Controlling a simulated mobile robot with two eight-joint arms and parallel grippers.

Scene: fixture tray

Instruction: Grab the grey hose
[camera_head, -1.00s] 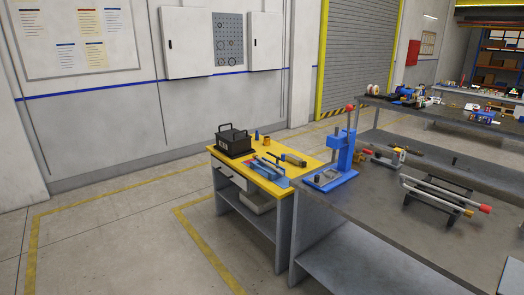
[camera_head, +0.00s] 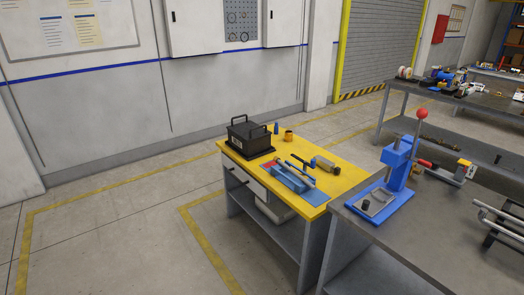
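No thing in view can be told for sure as the grey hose. Long grey tubes (camera_head: 496,222) on a dark rack are cut off by the right edge of the picture, on the dark grey workbench (camera_head: 425,262). A small grey cylindrical tool (camera_head: 325,165) lies on the yellow-topped table (camera_head: 312,205), too small to tell what it is. Neither of my grippers is in view.
A blue press (camera_head: 397,165) with a red knob stands on the workbench corner. Floor left of the table is clear. Another bench (camera_head: 440,100) stands behind.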

